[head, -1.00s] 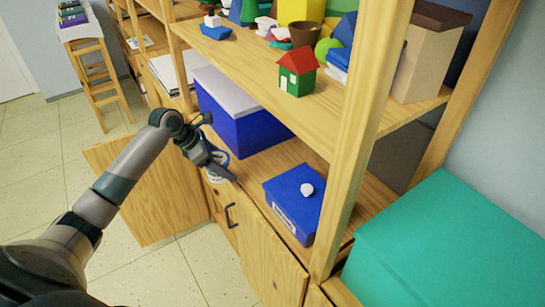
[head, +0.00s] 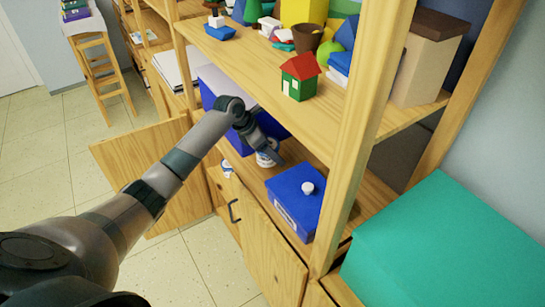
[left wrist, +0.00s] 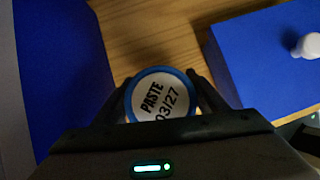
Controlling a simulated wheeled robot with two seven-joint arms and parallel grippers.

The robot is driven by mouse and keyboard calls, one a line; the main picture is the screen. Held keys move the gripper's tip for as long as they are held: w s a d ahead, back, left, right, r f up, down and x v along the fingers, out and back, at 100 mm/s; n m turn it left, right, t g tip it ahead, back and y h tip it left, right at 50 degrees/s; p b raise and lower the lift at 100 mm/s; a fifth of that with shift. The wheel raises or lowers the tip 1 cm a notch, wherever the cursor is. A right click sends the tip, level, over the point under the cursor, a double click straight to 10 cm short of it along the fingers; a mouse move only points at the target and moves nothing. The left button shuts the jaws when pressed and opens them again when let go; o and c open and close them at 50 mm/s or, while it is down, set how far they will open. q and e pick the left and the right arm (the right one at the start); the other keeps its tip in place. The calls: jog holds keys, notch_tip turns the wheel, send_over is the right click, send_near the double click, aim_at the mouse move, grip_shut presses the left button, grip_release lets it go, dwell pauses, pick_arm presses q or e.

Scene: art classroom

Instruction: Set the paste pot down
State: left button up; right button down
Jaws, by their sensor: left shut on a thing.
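The paste pot (head: 265,159) is white with a blue rim. In the left wrist view its round top (left wrist: 158,97) reads "PASTE" and "03/27". My left gripper (left wrist: 160,88) is shut on the pot, with one finger on each side. In the head view my left gripper (head: 268,148) and the pot are at the wooden shelf (head: 290,152), between two blue boxes. The pot's base is mostly hidden, so I cannot tell whether it touches the shelf. My right gripper is not in view.
A blue box with a white knob (head: 294,199) stands right of the pot. A larger blue box with a pale lid (head: 209,90) stands behind and left. A small white-and-blue thing (head: 227,167) is near the shelf's front edge. An open cupboard door (head: 130,165) juts out below.

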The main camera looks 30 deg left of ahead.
pick_arm(q)
jog(key=shift+f+p, duration=0.3)
jog(key=shift+f, duration=0.25)
jog(key=shift+f+p, duration=0.3)
jog(key=shift+f, duration=0.85)
jog(key=o, duration=1.3)
jog(key=shift+f, duration=0.1)
